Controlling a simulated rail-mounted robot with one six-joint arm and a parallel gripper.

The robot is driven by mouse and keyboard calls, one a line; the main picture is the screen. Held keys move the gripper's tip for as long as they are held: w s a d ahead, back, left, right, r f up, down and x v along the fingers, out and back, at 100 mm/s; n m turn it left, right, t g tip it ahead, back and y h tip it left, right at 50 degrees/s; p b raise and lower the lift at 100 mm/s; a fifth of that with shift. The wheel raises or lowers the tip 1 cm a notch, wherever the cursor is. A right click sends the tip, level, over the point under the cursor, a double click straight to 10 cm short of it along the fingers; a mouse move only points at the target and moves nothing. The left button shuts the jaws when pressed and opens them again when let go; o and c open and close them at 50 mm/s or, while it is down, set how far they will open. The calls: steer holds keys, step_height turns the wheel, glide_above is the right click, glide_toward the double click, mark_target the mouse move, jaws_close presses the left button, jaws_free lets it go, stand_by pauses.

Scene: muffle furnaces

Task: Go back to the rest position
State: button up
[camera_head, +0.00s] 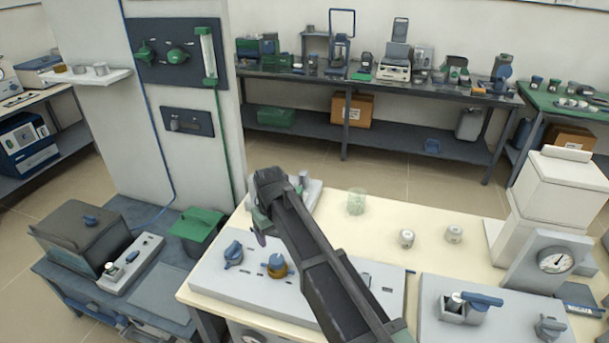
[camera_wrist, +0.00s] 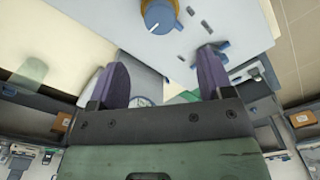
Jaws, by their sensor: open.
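My gripper (camera_head: 260,232) hangs over the back left part of the light panel with knobs (camera_head: 222,278), at the end of my dark arm. In the wrist view its two purple fingers (camera_wrist: 160,78) stand well apart with nothing held between them. A blue knob on a yellow-brown base (camera_head: 276,266) is just in front of and below my gripper. That knob also shows beyond the fingers in the wrist view (camera_wrist: 160,14). A second blue knob (camera_head: 233,252) stands to its left. I cannot tell the exact height of the gripper above the panel.
A pale green glass beaker (camera_head: 356,202) and two small jars (camera_head: 407,238) (camera_head: 454,233) stand on the cream table. White boxy equipment with a gauge (camera_head: 554,260) stands at right. A white wall with a valve panel (camera_head: 178,52) rises at left. A back bench (camera_head: 375,84) holds instruments.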

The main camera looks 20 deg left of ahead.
steer(key=s+d+m, duration=0.2)
steer(key=d+m, duration=0.1)
steer(key=d, duration=1.2)
steer(key=s+d+m, duration=0.3)
steer(key=d+m, duration=0.1)
steer(key=d, duration=1.1)
steer(key=s+d+m, duration=0.3)
steer(key=d, duration=1.3)
steer(key=shift+s+m, duration=0.25)
steer(key=shift+m, duration=0.15)
